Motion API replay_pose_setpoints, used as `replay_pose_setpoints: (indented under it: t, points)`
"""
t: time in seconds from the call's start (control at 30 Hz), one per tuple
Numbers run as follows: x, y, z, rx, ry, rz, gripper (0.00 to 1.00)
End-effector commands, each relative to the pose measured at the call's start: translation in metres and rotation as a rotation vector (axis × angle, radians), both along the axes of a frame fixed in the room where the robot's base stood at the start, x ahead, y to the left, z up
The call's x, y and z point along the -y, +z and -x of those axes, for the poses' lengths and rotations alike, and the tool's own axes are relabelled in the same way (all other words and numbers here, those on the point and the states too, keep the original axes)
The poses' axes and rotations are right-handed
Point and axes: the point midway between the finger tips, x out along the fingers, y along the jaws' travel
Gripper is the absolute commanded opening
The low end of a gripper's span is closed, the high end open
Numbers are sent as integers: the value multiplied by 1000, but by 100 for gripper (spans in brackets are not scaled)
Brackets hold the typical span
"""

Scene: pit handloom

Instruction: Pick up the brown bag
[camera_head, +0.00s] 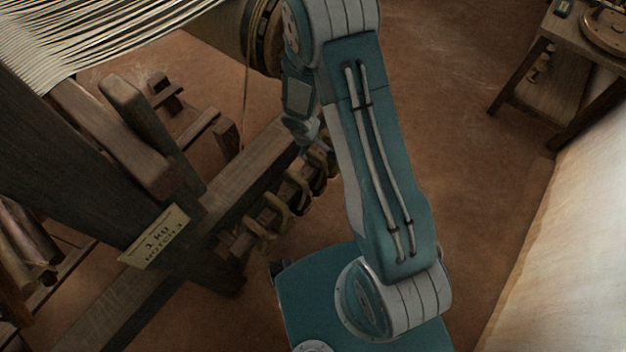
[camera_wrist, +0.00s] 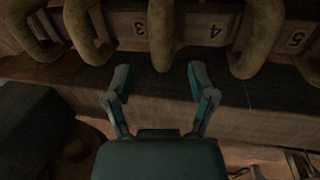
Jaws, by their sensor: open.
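I cannot make out a brown bag for sure in either view. My gripper (camera_wrist: 158,82) is open and empty in the wrist view, its two teal-and-grey fingers spread apart. It points at a wooden beam (camera_wrist: 255,122) with a row of thick tan loops. One loop (camera_wrist: 160,35) lies just beyond the gap between the fingertips, and another loop (camera_wrist: 245,40) is to its right. In the head view my gripper (camera_head: 308,140) is small and partly hidden by my arm, close to the loops.
Pale plates (camera_wrist: 215,29) numbered 3, 4 and 5 sit between the loops. In the head view the dark loom frame (camera_head: 85,150) with stretched threads (camera_head: 90,30) fills the left. A small table (camera_head: 565,85) stands at upper right. Bare brown floor (camera_head: 440,80) is open between.

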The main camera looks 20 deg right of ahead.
Motion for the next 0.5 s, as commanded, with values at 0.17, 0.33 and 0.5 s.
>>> replay_pose_setpoints:
  t: [0.17,0.33,0.5]
  points:
    - [4,-28,-2,-4,0,0,72]
    - [6,-41,-4,-2,1,0,72]
    - [6,-42,-5,0,0,0,72]
